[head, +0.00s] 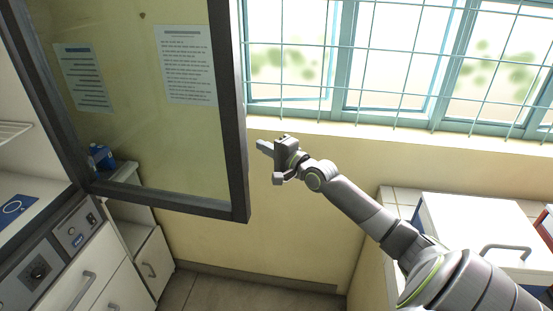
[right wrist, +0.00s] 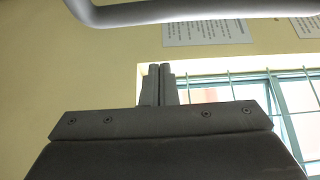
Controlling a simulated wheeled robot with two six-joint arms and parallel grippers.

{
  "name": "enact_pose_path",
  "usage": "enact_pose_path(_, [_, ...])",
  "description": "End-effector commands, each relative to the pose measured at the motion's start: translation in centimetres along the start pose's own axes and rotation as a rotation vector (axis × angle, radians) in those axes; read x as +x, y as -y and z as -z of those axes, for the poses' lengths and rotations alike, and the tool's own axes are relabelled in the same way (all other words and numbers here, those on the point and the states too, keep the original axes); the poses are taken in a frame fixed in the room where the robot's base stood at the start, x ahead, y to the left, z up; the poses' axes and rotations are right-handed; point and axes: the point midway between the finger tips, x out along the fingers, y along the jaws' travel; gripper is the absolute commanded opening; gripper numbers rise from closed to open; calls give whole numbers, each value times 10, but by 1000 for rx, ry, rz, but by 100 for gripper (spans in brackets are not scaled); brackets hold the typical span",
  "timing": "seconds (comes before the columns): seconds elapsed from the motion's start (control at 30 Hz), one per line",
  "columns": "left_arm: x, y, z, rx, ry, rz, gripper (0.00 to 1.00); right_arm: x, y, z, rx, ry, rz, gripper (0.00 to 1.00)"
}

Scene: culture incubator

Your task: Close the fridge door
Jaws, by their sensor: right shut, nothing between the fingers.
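The fridge door (head: 238,120) is a glass pane in a dark frame, standing open at the left of the head view. It swings out from the fridge (head: 30,205) at the far left, whose inside shows partly. My right gripper (head: 264,146) is shut and empty, just right of the door's free edge in the picture; the gap in depth is unclear. Its closed fingers (right wrist: 158,85) also show in the right wrist view. A curved grey bar (right wrist: 180,11) crosses the top there; I cannot tell whether it is the door's handle. My left gripper is not in view.
A barred window (head: 400,60) is behind my right arm. A white-topped cabinet (head: 475,225) stands at the right. Drawers (head: 90,280) and a control panel (head: 78,230) are at the lower left. Bare floor (head: 250,290) shows between them.

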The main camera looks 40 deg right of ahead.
Motion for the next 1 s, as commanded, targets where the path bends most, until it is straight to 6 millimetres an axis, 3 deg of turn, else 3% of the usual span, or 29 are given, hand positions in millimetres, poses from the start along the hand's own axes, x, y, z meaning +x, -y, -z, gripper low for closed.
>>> enact_pose_path(0.07, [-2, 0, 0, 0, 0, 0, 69, 10, 3, -3, 4, 2, 1, 0])
enact_pose_path(0.2, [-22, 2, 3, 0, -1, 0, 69, 2, 5, -18, 3, 2, -1, 0])
enact_pose_path(0.4, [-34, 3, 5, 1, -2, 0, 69, -4, 3, -33, 2, 1, -1, 0])
enact_pose_path(1.0, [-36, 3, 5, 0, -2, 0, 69, -5, 0, -38, 0, 0, 0, 0])
